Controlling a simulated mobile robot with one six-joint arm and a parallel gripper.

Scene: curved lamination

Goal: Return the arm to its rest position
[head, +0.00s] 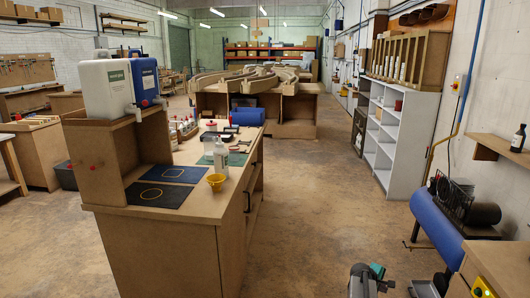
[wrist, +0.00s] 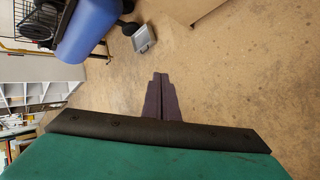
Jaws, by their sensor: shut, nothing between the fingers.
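My gripper (wrist: 160,77) shows in the middle of the wrist view. Its two dark fingers lie together with no gap, and nothing is held between them. They are in the air over the bare brown floor. Below them in the picture are a black bar and a broad green surface of my wrist. In the head view, a small grey and teal part of my arm shows at the bottom edge, right of centre. The fingers cannot be made out there.
A blue roll (head: 437,228) and a grey shelf unit (head: 394,138) line the right wall. A small grey pan (wrist: 144,38) lies beyond the fingers. The central aisle is clear.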

